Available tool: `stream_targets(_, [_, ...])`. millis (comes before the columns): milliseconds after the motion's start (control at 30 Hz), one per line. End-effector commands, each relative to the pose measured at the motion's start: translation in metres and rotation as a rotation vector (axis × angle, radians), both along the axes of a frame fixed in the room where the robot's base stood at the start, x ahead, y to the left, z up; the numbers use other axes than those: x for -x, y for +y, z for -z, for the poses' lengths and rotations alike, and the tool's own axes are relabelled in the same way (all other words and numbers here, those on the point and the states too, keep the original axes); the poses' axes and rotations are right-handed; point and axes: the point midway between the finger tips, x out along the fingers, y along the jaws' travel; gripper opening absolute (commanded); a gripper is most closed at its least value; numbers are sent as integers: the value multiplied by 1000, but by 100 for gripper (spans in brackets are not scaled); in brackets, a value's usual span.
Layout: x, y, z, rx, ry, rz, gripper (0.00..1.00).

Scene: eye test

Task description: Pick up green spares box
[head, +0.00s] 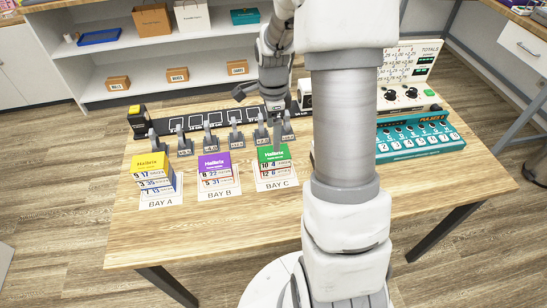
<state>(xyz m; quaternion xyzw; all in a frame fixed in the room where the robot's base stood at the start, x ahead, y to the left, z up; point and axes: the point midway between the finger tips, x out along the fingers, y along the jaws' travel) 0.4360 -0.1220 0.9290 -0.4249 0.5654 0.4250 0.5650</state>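A box with a green top (271,154) and a white front printed with numbers sits on the white BAY C card at the right of the row of bays. It is the green box nearest me; I cannot read the word spares on it. My gripper (277,138) hangs from my arm just over the far right part of this box. Its fingers are small and partly blend with the grey levers behind. I cannot tell whether they touch the box or are apart from each other.
A purple box (215,163) stands on BAY B and a yellow-topped box (152,164) on BAY A. Grey levers line a black strip (205,121) behind them. A teal machine (420,134) stands right. Shelves (165,52) are behind. The table's front (190,233) is clear.

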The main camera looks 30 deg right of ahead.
Motion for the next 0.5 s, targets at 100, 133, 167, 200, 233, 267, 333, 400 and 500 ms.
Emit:
stream_targets(100, [1, 0, 23, -2, 3, 1, 100])
stream_targets(133, [0, 0, 26, -2, 2, 1, 100])
stream_targets(167, [1, 0, 29, -2, 2, 1, 100])
stream_targets(200, [1, 0, 32, -1, 2, 1, 100])
stream_targets(233, [0, 0, 34, 0, 1, 0, 100])
stream_targets(267, [0, 0, 35, 0, 0, 0, 100])
stream_targets(333, [1, 0, 39, 0, 0, -1, 100])
stream_targets(400, [2, 0, 46, -2, 3, -1, 100])
stream_targets(500, [3, -1, 62, -2, 4, 0, 100])
